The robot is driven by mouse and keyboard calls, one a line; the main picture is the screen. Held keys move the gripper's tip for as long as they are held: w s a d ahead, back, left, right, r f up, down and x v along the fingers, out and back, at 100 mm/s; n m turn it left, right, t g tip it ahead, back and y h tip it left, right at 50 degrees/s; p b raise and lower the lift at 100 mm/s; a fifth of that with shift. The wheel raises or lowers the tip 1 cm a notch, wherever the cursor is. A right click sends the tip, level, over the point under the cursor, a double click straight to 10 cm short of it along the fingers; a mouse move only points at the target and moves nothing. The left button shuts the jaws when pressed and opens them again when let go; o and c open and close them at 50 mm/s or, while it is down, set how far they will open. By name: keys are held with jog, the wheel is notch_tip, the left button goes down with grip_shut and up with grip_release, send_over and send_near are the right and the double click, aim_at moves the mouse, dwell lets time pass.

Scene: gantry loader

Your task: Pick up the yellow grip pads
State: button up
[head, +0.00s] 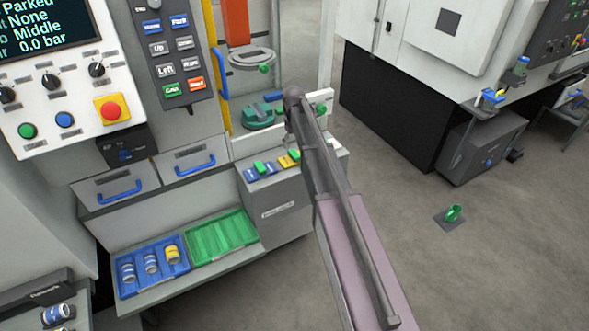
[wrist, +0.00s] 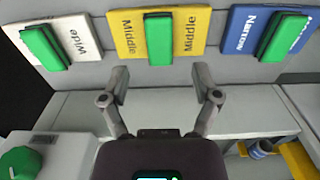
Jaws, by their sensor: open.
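The yellow grip pads (wrist: 190,38), marked "Middle" on both halves, lie at the top centre of the wrist view with a green block (wrist: 159,38) across their middle. They also show in the head view (head: 286,162), on a grey cabinet beside my arm and partly hidden. My gripper (wrist: 160,76) is open and empty. Its two fingers are spread to either side of the green block's line, below the yellow pads in the picture and apart from them.
White "Wide" pads (wrist: 83,32) lie left of the yellow ones and blue "Narrow" pads (wrist: 238,30) right, each with a green block. A green knob (wrist: 17,163) is at lower left. A green tray (head: 245,226) and a blue tray (head: 127,289) with cans stand on a lower shelf.

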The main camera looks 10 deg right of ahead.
aim_at(294, 153)
jog(key=shift+f+b, duration=2.3)
jog(key=shift+f, duration=0.15)
grip_shut()
